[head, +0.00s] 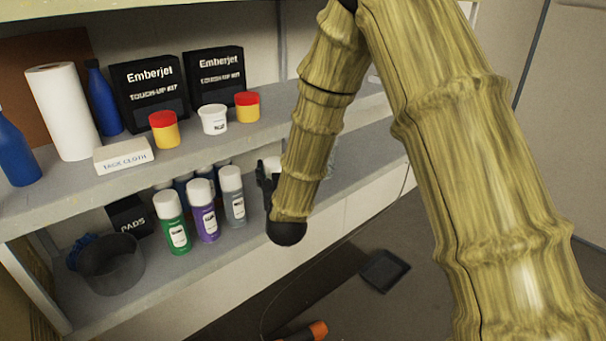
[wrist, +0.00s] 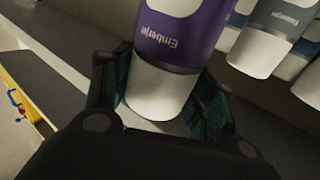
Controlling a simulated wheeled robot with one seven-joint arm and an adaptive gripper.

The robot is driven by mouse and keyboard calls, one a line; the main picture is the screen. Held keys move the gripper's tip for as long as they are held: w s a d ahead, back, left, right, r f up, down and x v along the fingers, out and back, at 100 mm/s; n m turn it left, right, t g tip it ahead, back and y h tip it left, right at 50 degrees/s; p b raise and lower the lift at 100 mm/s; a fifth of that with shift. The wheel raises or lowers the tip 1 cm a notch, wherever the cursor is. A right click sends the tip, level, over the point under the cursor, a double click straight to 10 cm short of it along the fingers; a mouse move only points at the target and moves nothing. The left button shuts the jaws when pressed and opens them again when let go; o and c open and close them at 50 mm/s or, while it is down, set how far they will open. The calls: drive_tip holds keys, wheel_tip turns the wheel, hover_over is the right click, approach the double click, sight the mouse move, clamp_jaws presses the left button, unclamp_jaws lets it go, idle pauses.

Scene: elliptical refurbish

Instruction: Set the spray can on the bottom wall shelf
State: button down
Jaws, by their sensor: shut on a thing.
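My gripper (head: 266,186) is at the bottom wall shelf (head: 165,290), just right of the standing spray cans. In the wrist view my gripper (wrist: 162,95) is shut on a purple spray can (wrist: 182,35), its fingers on either side of the white cap end. The can's label reads "Emberjet" and appears upside down there. In the head view only a white part of this can (head: 272,163) shows beside my wrist; my arm hides the rest. I cannot tell whether it touches the shelf.
Green (head: 172,222), purple (head: 204,210) and grey (head: 232,196) cans stand at the shelf front, with others behind. A grey bin (head: 112,268) and pads box (head: 130,216) are left. The upper shelf (head: 60,208) is close above. A dark tray (head: 384,271) lies on the floor.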

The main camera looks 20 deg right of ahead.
drive_tip(key=w+d+f+p, duration=0.2)
drive_tip(key=w+d, duration=0.1)
drive_tip(key=w, duration=0.4)
drive_tip(key=w+d+f+p, duration=0.2)
drive_tip(key=w+d+f, duration=0.1)
drive_tip(key=w, duration=0.4)
drive_tip(key=shift+d, duration=0.45)
drive_tip(key=c, duration=0.5)
unclamp_jaws()
drive_tip(key=shift+s, duration=0.1)
